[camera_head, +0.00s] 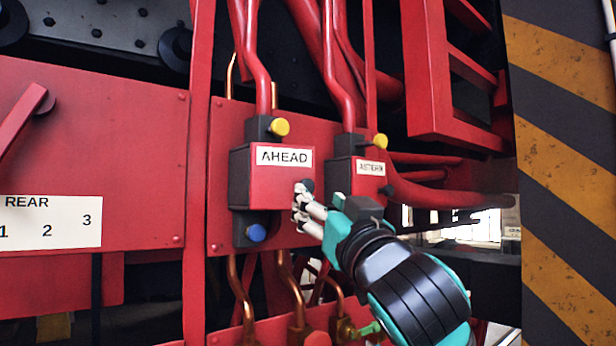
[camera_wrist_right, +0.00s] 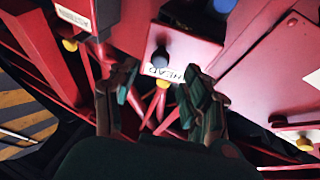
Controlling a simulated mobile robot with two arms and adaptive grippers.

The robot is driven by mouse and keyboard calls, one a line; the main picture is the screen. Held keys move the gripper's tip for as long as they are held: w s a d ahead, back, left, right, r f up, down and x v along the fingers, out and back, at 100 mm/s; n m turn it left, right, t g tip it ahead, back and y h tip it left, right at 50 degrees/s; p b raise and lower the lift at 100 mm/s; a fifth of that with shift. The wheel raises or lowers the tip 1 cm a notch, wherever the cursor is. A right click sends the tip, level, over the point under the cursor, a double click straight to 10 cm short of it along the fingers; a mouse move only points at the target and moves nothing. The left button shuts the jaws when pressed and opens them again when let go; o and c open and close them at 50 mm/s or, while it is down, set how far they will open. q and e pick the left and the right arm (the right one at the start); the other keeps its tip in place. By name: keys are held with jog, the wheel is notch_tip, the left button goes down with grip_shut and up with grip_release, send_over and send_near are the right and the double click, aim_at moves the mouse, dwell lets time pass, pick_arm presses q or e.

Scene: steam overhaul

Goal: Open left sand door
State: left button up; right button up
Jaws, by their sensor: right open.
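A red box labelled AHEAD (camera_head: 283,180) is mounted on a red panel, with a dark round knob (camera_head: 307,185) on its front. Beside it on the right is a second box labelled ASTERN (camera_head: 370,184), partly hidden by my right arm. My right gripper (camera_head: 303,208) is at the AHEAD box's front, its fingertips close to the knob. In the wrist view my right gripper (camera_wrist_right: 160,95) has its two fingers spread, with the knob (camera_wrist_right: 160,56) beyond the gap between them. I cannot tell whether a finger touches the box. No label naming a sand door is visible. My left gripper is not in view.
Yellow (camera_head: 279,127) and blue (camera_head: 256,233) knobs sit above and below the AHEAD box. Red and copper pipes (camera_head: 238,290) run around it. A REAR 1 2 3 plate (camera_head: 50,221) is at left. A striped wall (camera_head: 565,170) stands close at right.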

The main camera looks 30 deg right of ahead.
aim_at(309, 189)
jog(key=p+x, duration=0.1)
jog(key=x, duration=0.3)
jog(key=shift+w+d+r+p, duration=0.1)
jog(key=shift+w+r+p, duration=0.1)
jog(key=shift+w+p, duration=0.1)
jog(key=shift+w+d+r, duration=0.15)
jog(key=shift+w, duration=0.45)
jog(key=shift+c, duration=0.3)
grip_shut()
